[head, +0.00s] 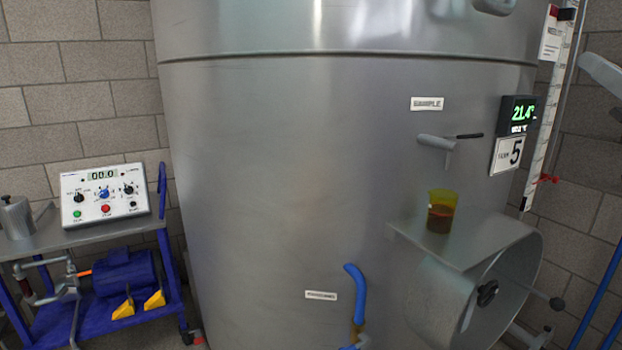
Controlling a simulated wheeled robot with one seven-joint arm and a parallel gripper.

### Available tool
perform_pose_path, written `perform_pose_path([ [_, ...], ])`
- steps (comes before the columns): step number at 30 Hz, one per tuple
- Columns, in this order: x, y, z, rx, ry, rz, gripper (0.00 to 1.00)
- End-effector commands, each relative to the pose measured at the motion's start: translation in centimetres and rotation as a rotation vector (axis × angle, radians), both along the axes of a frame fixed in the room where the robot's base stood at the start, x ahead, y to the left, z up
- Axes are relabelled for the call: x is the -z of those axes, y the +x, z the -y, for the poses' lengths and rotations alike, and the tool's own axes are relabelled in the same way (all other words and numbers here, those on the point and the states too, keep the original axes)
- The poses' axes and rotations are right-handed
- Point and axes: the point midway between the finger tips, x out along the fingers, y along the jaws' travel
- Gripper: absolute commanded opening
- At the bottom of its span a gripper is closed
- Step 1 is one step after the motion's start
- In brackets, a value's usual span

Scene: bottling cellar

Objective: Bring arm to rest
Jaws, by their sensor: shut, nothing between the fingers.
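My gripper is not in view in the head view. A pale grey piece cuts into the upper right edge of the picture; I cannot tell for certain whether it is part of my arm. A large steel tank (290,190) fills the middle. A sample tap (437,143) with a dark lever sticks out of its wall. Below the tap, a yellow cup (441,211) with dark liquid in it stands upright on a small steel shelf (481,245).
A blue-framed cart (165,250) with a control box (105,195) and a blue motor (123,271) stands at the left. A blue handle (356,285) and a round steel hatch (500,295) project from the tank. A display (517,114) and a level scale (553,110) are at the right.

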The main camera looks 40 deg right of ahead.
Motion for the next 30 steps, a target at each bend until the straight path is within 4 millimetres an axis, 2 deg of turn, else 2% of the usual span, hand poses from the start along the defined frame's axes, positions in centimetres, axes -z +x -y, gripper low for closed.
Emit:
perform_pose_path([
  [7,6.3,1.6,1.0,0.071,0.077,0.204,0.00],
  [11,10.7,3.0,0.4,0.111,0.124,0.254,0.00],
  [14,14.3,4.3,-0.8,0.136,0.160,0.269,0.00],
  [17,18.1,5.6,-2.5,0.155,0.195,0.264,0.00],
  [23,25.3,8.0,-7.6,0.175,0.246,0.201,0.00],
  [30,33.1,9.5,-15.7,0.147,0.271,0.055,0.00],
])
